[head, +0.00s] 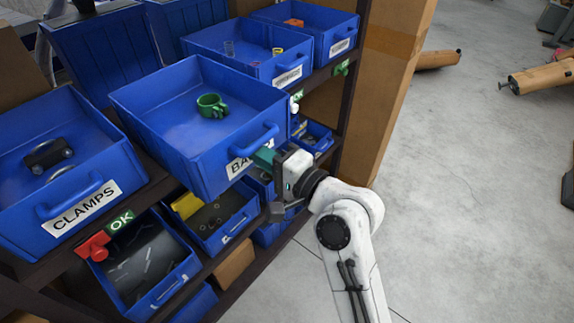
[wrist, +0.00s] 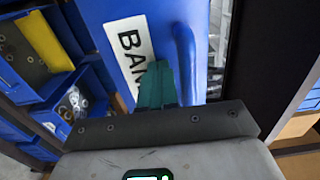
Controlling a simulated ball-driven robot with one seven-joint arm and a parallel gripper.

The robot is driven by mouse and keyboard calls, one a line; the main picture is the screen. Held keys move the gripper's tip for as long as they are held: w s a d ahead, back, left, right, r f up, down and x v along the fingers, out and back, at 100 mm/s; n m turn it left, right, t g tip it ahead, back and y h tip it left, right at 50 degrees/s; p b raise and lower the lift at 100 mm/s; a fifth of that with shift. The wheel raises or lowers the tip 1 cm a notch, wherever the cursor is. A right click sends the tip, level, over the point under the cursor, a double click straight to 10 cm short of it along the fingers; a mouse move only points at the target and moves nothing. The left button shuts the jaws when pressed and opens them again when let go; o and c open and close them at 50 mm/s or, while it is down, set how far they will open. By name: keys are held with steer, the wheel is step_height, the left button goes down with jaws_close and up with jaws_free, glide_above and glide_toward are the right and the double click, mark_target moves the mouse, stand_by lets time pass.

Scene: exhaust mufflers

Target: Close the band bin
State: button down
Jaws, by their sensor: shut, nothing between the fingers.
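The band bin (head: 150,118) is a blue open-topped drawer, pulled out beyond the bins on either side of it. A green clamp-like part (head: 211,105) lies inside it. Its front carries a blue handle and a white label (wrist: 129,45), partly covered by my gripper in both views. My gripper (head: 262,157) has teal fingers, shut and empty. The fingertips (wrist: 158,75) are at the bin's front face, over the label and beside the handle (wrist: 186,60). I cannot tell whether they touch the face.
The clamps bin (head: 45,235) sits to the left, and more blue bins (head: 240,65) stand at the back right. Lower bins (head: 215,225) lie below on the shelf rack. A cardboard box (head: 390,80) stands right of the rack; open floor (head: 470,170) lies further right.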

mark_target(214, 135)
steer(key=b+x, duration=0.1)
steer(key=x, duration=1.2)
steer(key=shift+w+a, duration=0.15)
steer(key=shift+a, duration=0.1)
steer(key=shift+w+a, duration=0.2)
steer(key=shift+r, duration=0.3)
